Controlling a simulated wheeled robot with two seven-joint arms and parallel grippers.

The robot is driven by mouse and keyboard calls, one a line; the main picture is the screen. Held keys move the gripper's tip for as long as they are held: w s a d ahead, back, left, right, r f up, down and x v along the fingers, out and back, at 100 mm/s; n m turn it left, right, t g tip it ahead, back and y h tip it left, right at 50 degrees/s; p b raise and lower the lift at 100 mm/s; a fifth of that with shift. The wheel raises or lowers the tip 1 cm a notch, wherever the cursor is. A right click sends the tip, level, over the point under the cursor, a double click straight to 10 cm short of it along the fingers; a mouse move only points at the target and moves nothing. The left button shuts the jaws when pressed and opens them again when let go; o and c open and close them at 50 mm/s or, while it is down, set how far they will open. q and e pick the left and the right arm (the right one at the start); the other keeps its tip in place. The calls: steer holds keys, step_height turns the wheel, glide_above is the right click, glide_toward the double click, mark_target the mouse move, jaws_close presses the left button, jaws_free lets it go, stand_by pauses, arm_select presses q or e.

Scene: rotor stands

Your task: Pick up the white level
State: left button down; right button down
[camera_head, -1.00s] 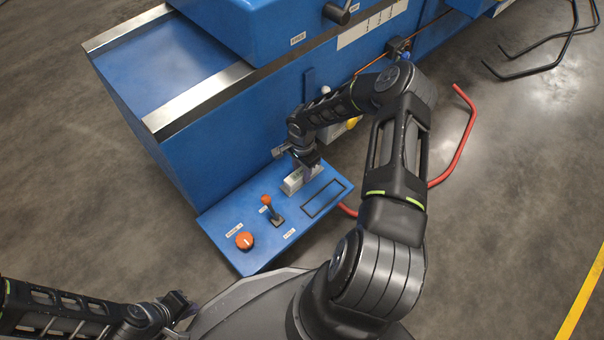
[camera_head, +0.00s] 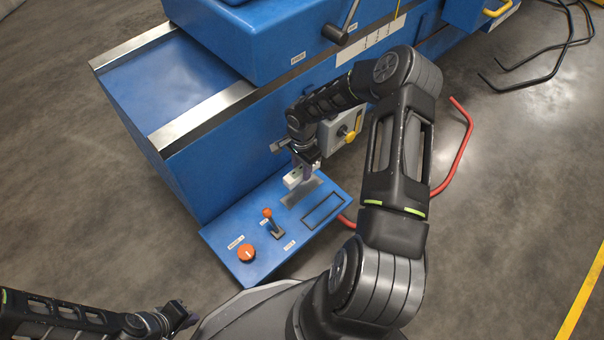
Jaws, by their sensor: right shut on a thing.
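The white level (camera_head: 293,180) is a small pale block above the blue control panel (camera_head: 223,243). My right gripper (camera_head: 304,176) is shut on it from above and partly hides it. The level appears lifted a little off the panel, with a dark rectangular slot (camera_head: 301,193) showing below it. My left gripper (camera_head: 183,316) is at the bottom left, away from the panel. It is small and dark, and I cannot tell whether its fingers are open.
An orange knob (camera_head: 246,253) and an orange-tipped lever (camera_head: 268,214) are on the panel. An empty outlined rectangle (camera_head: 322,211) lies right of the slot. The blue machine (camera_head: 205,165) rises behind.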

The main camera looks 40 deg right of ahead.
steer(key=shift+r, duration=0.55)
